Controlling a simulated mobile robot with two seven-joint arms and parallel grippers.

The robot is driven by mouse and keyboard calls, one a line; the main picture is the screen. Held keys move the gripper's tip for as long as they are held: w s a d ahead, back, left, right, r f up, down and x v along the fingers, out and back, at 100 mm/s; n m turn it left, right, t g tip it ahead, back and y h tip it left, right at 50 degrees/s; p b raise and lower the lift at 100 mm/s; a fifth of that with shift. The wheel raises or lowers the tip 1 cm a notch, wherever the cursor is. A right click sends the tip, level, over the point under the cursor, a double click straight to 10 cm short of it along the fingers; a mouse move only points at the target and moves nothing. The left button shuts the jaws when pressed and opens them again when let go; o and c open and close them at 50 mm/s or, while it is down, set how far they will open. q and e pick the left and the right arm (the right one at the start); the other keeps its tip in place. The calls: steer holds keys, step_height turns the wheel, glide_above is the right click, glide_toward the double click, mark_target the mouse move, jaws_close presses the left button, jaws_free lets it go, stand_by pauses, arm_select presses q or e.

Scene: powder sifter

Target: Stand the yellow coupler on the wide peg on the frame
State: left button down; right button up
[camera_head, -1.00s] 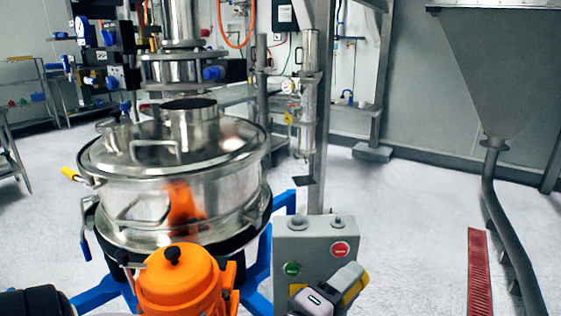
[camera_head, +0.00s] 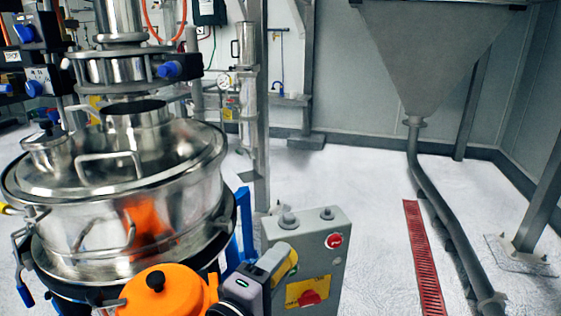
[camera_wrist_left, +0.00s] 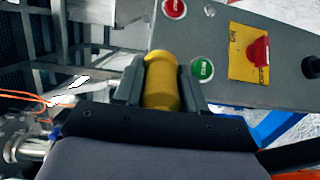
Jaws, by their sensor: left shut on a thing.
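My left gripper (camera_head: 282,262) is shut on the yellow coupler (camera_head: 287,265) and holds it just in front of the grey control box (camera_head: 335,255). In the left wrist view the coupler (camera_wrist_left: 161,85) is a yellow cylinder between the two dark fingers (camera_wrist_left: 160,70). Its lower part is hidden between the fingers. On top of the box are two grey stubs, a broader one (camera_head: 288,221) at left and a smaller one (camera_head: 327,213) at right. I cannot tell for certain which thing is the wide peg. My right gripper is out of view.
A steel upright (camera_head: 262,120) stands behind the box. A grey hopper (camera_head: 435,60) and a red floor grate (camera_head: 422,250) are at right. Floor between is clear.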

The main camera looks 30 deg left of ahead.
arm_select(q)
steer(key=shift+w+a+r+h, duration=0.15)
steer(key=shift+r+h, duration=0.15)
steer(key=shift+r, duration=0.3)
steer(key=shift+r+m+h, duration=0.3)
steer(key=shift+r+m, duration=0.1)
steer(key=shift+m, duration=0.1)
steer(key=shift+w+d+r+m+g+h+b, duration=0.3)
steer(key=shift+r+m+g+h+b, duration=0.15)
steer(key=shift+h, duration=0.25)
steer(key=shift+r+m+g+h, duration=0.25)
steer(key=shift+m+g+h, duration=0.3)
steer(key=shift+h, duration=0.05)
steer(key=shift+s+a+r+m+g+h, duration=0.1)
steer(key=shift+a+m+g+h, duration=0.05)
steer(key=shift+m+g+h, duration=0.3)
steer(key=shift+s+a+m+g+h, duration=0.15)
steer(key=shift+m+h, duration=0.1)
steer(key=shift+h, duration=0.3)
steer(key=shift+s+a+m+g+h, duration=0.2)
steer(key=shift+a+m+g+h, duration=0.1)
steer(key=shift+m+g+h, duration=0.25)
steer(key=shift+s+a+m+g+h, duration=0.2)
steer(key=shift+a+m+g+h, duration=0.1)
steer(key=shift+m+g+h, duration=0.25)
steer(key=shift+a+m+g+h, duration=0.1)
steer(key=shift+m+g+h, duration=0.2)
steer(key=shift+a+r, duration=0.1)
steer(key=shift+a, duration=0.1)
steer(key=shift+s, duration=0.1)
